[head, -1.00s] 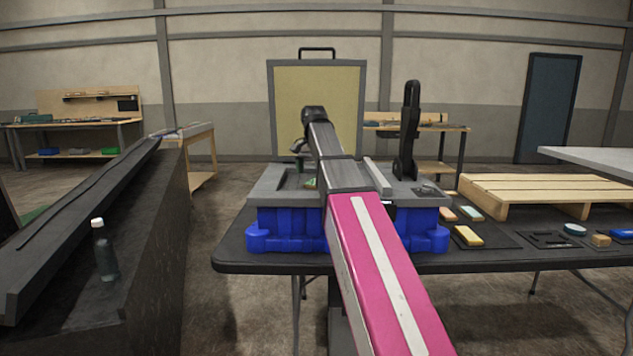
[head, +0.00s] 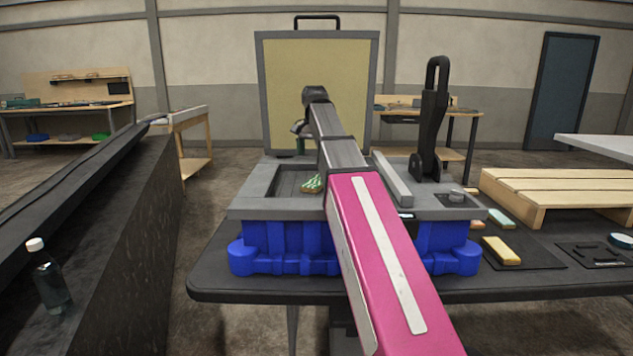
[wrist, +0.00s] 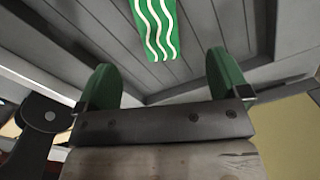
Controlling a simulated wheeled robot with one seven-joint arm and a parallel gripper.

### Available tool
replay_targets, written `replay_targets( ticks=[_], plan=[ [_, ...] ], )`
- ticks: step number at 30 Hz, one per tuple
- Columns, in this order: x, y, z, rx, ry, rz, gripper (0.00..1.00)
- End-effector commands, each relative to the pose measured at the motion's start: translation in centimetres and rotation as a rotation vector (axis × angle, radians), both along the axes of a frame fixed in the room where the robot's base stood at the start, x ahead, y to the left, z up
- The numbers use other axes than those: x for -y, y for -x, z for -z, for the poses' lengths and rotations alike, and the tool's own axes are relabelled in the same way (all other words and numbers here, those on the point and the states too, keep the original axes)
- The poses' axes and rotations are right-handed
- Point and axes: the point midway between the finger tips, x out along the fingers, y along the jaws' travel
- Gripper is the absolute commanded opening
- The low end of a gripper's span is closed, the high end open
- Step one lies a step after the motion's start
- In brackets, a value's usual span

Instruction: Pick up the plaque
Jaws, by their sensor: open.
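The plaque (head: 312,184) is a small green piece with white wavy stripes. It lies in the recessed tray of the grey console (head: 262,212), partly hidden by my arm in the head view. The wrist view shows the plaque (wrist: 154,28) at the top centre, cut off by the picture edge, past my fingertips. My gripper (wrist: 160,72) has two green fingers, spread apart with nothing between them. In the head view my gripper is mostly hidden behind my arm's end, above and behind the console.
The console sits on a blue base (head: 290,249) on a dark table (head: 215,287). A tall black lever (head: 432,120) stands on its right, and a framed yellow panel (head: 285,100) behind it. A bottle (head: 49,278) stands on the dark structure at left.

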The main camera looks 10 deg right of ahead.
Motion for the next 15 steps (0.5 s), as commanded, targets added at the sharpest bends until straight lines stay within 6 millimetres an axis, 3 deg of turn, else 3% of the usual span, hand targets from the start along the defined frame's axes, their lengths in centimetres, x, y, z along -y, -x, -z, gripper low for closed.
replay_targets(
  ticks=[10, 15],
  plan=[
    [0.1, 0.1, 4.6, -0.001, 0.000, 0.000, 0.94],
    [0.1, 0.1, 5.5, 0.000, 0.000, 0.000, 0.94]
  ],
)
